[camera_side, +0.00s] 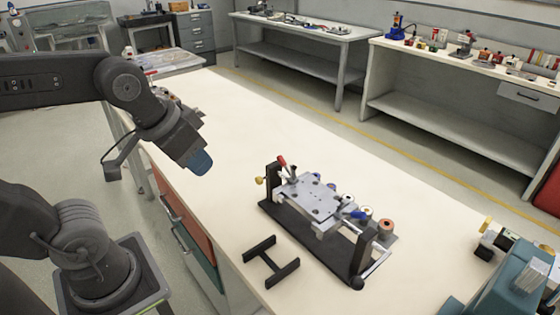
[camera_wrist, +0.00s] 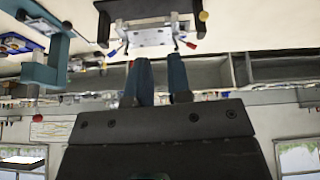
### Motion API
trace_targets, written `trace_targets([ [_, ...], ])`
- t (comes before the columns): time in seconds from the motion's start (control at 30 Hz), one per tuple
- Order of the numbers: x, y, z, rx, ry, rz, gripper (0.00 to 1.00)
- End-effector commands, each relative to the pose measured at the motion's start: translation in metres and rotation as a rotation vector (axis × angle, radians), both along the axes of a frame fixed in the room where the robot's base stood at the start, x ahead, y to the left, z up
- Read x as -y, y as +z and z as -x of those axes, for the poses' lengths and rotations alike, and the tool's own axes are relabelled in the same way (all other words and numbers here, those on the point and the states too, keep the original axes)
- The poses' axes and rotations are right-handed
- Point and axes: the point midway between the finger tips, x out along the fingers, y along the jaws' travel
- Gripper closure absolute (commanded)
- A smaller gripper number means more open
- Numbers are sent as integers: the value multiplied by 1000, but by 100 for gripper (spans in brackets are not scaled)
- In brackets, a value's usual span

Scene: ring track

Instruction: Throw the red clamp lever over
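The red clamp lever (camera_side: 282,161) stands tilted up at the far left end of the grey plate (camera_side: 312,197) on the black fixture (camera_side: 316,240). In the wrist view the red lever (camera_wrist: 191,45) shows small near the top, right of centre, beyond my fingers. A blue lever (camera_side: 358,214) is at the plate's other end; it also shows in the wrist view (camera_wrist: 113,52). My gripper (camera_side: 200,163) is in the air, left of the fixture and well apart from it. Its two blue fingers (camera_wrist: 162,72) are apart with nothing between them.
A black H-shaped piece (camera_side: 270,262) lies on the cream bench left of the fixture. Several small spools (camera_side: 385,228) stand at its right side. A yellow knob (camera_side: 260,181) sticks out near the red lever. A teal device (camera_side: 515,280) is at lower right.

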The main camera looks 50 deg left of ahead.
Motion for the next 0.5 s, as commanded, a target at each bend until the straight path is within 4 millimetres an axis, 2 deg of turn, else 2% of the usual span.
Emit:
trace_targets([
  [0.03, -2, 4, -10, -26, 48, 29, 77],
  [0.23, -22, 21, -71, -169, 357, 216, 58],
  [0.37, -43, 23, -116, -267, 577, 345, 57],
  [0.5, -73, 15, -163, -374, 811, 482, 57],
])
